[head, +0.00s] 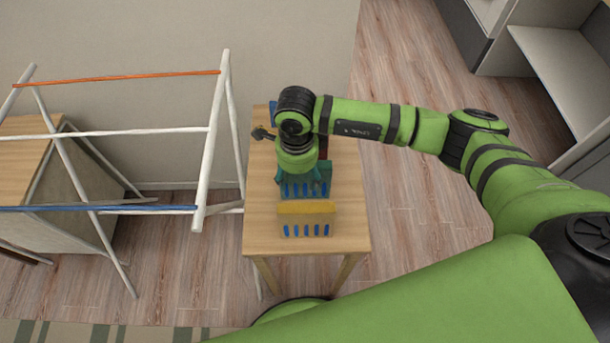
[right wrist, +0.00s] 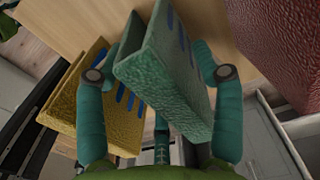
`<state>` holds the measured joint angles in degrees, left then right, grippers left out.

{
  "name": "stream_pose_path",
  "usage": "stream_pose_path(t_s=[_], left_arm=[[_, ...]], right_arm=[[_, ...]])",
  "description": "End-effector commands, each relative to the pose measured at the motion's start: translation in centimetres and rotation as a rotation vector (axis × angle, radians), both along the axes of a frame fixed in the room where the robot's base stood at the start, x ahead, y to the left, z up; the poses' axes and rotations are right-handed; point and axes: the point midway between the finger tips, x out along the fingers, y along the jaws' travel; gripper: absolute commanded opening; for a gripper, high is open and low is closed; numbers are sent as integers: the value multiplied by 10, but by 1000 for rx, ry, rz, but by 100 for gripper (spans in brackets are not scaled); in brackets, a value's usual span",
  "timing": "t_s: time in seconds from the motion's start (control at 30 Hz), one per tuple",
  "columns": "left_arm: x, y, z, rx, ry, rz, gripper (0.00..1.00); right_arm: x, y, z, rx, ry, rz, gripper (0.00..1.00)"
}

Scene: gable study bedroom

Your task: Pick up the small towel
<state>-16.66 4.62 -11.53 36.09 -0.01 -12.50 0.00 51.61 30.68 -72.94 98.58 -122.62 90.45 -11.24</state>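Folded towels stand on a small wooden table. A teal towel with blue stripes (head: 318,190) is partly hidden under my right gripper (head: 300,178), which comes down onto it from above. In the right wrist view the teal towel (right wrist: 165,75) lies between the two fingers of that gripper (right wrist: 157,52). The fingers are spread, one on each side; I cannot tell whether they touch it. A yellow towel with blue stripes (head: 306,217) stands in front, and it also shows beside the left finger in the right wrist view (right wrist: 75,98). My left gripper is not in view.
The wooden table (head: 262,236) has bare room at its front. A dark red folded cloth (right wrist: 285,40) stands beyond the teal towel, mostly hidden by my arm in the head view. A white drying rack (head: 218,130) stands close on the left. Grey furniture (head: 570,70) is at upper right.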

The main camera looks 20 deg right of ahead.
Motion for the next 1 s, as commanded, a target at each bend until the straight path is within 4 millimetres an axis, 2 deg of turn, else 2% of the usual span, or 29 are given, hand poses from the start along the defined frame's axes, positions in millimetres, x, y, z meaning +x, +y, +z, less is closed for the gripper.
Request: stream_pose_path(t_s=[0.03,0.07,0.1,0.53,0.67,0.9,1.0], left_arm=[[-1,0,0,0,1,0,40],[-1,0,0,0,2,0,40],[-2,0,0,1,3,0,40],[-14,1,-3,3,24,1,40],[-14,1,-9,3,24,2,40],[-14,1,-21,3,24,2,40],[-14,1,-24,3,24,2,40]], right_arm=[[0,0,0,0,0,0,35],[0,0,0,0,0,0,23],[0,0,0,0,0,0,16],[0,0,5,1,0,-1,15],[1,1,23,3,-5,1,15],[2,0,72,2,-6,-1,15],[1,0,87,1,-4,4,15]])
